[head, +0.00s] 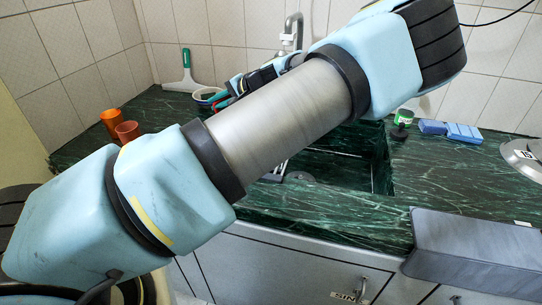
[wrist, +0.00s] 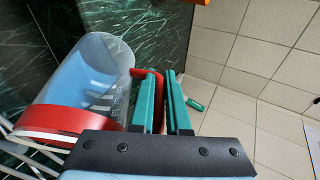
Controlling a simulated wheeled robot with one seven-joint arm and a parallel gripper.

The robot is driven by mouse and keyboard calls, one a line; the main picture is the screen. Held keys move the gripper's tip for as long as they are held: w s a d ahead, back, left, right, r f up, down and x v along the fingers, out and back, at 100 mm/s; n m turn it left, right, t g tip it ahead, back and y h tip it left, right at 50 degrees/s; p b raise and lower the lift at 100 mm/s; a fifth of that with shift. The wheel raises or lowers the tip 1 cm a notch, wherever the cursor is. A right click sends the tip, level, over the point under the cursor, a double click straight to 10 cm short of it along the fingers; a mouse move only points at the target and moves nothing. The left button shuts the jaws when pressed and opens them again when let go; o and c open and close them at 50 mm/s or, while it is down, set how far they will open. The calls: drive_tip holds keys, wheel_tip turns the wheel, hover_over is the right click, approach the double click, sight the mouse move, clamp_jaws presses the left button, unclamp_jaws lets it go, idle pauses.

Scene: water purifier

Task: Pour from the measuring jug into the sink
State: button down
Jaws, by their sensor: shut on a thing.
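The measuring jug (wrist: 85,80) is clear bluish plastic with a red band and a red handle, at left in the wrist view. My gripper (wrist: 160,75) has its two teal fingers closed around the red handle (wrist: 133,88) beside the jug's wall. My arm hides most of the jug and gripper in the head view. The sink (head: 345,160) is a dark basin in the green counter, partly behind my arm, with a metal tap (head: 292,32) at its back.
Two orange cups (head: 113,119) stand at the counter's left. A squeegee (head: 185,78) leans at the back wall. A green-topped item (head: 403,117) and blue sponges (head: 450,130) are right of the sink. A grey box-like object (head: 470,248) is at front right.

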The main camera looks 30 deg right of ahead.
drive_tip(key=shift+s+d+r+m+t+y+b, duration=0.15)
drive_tip(key=shift+s+d+t+y+b, duration=0.1)
drive_tip(key=shift+d+y+b, duration=0.15)
drive_tip(key=shift+s+d+r+m+t+y+b, duration=0.1)
drive_tip(key=shift+s+d+m+t+y+b, duration=0.05)
drive_tip(key=shift+d+t+y+b, duration=0.2)
idle(0.8)
